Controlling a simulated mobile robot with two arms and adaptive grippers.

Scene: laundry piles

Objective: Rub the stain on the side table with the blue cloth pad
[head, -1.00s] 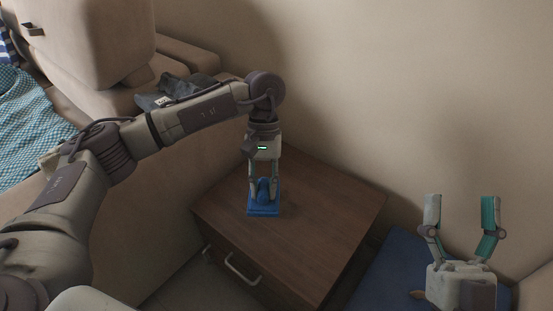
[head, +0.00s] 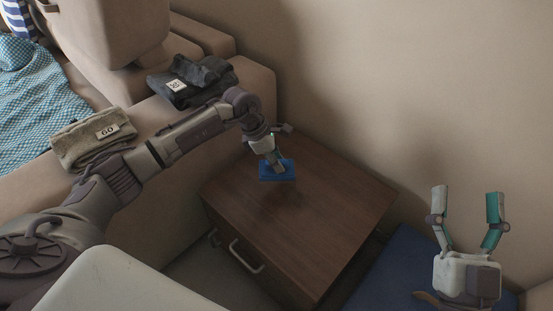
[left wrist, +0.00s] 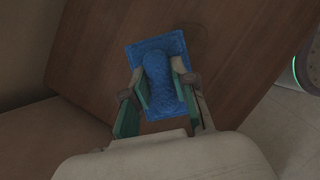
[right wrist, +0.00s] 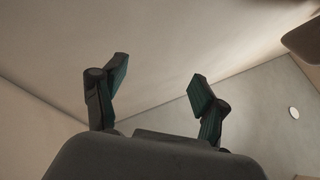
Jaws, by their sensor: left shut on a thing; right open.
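The blue cloth pad (head: 279,176) has a flat base and a raised blue grip. My left gripper (head: 275,162) is shut on that grip, which also shows between the fingers in the left wrist view (left wrist: 158,75). The pad is over the back left part of the brown side table (head: 330,215); I cannot tell if it touches the top. A faint dark patch (head: 287,203) shows on the tabletop just in front of the pad; I cannot tell stain from shadow. My right gripper (head: 467,195) is open and empty, right of the table.
A beige sofa (head: 215,45) stands left of the table. On its arm lie dark folded clothes (head: 205,75) and a grey-brown folded cloth (head: 85,145) with a label. The wall is close behind the table. A blue surface (head: 400,265) lies low at right. The tabletop's front is clear.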

